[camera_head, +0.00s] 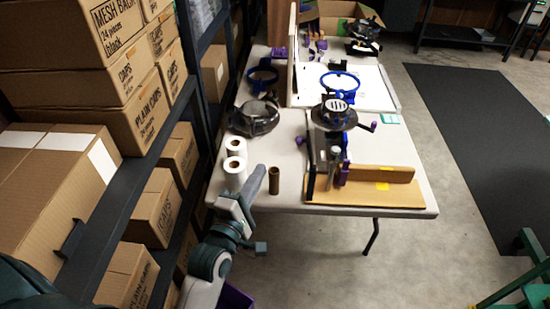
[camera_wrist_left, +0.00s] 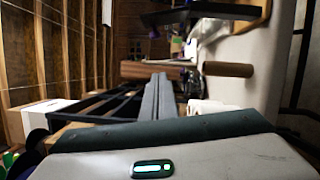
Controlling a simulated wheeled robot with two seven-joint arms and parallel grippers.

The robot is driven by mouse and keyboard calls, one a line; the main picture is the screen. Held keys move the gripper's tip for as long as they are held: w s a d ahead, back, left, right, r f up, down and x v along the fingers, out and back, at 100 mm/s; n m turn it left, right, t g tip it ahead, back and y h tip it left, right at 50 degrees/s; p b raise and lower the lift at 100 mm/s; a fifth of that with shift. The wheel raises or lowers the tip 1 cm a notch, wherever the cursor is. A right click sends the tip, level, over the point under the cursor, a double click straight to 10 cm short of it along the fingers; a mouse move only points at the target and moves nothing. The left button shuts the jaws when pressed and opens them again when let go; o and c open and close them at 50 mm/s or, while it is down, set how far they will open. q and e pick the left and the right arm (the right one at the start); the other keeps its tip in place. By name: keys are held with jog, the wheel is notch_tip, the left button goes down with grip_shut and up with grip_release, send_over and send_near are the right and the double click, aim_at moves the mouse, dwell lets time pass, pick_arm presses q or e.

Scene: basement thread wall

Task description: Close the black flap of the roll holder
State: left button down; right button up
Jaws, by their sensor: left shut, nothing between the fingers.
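A dark holder-like fixture (camera_head: 322,148) with purple clamps stands at the table's front, against a wooden board. It may be the roll holder; I cannot make out its black flap or how far it is open. My left gripper (camera_head: 250,182) is over the table's front left corner by the white rolls (camera_head: 234,174), left of the fixture and apart from it. In the left wrist view its long grey fingers (camera_wrist_left: 158,78) are together and empty. A brown tube (camera_head: 274,181) stands beside it; it also shows in the wrist view (camera_wrist_left: 228,69). My right gripper is not in view.
The white table (camera_head: 410,155) also carries a black rounded cap-like object (camera_head: 254,118), a round black-and-blue device (camera_head: 335,113) and a wooden board (camera_head: 375,195). Shelves of cardboard boxes (camera_head: 155,205) crowd the left.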

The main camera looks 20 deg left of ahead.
pick_arm(q)
jog(key=w, duration=0.3)
jog(key=w+p, duration=0.1)
jog(key=w, duration=0.2)
jog(key=w+r, duration=0.1)
jog(key=w, duration=0.2)
jog(key=shift+w+d+p, duration=0.1)
jog(key=shift+w+p, duration=0.05)
jog(key=shift+p, duration=0.2)
jog(key=d, duration=0.2)
jog(key=w+d+p, duration=0.1)
jog(key=d, duration=0.1)
jog(key=shift+w+r, duration=0.15)
jog(key=shift+r, duration=0.05)
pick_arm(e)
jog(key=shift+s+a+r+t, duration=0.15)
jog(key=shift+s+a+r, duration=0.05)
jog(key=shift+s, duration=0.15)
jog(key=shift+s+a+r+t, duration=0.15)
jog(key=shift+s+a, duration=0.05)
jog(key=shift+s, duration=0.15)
pick_arm(q)
jog(key=shift+a+r, duration=0.1)
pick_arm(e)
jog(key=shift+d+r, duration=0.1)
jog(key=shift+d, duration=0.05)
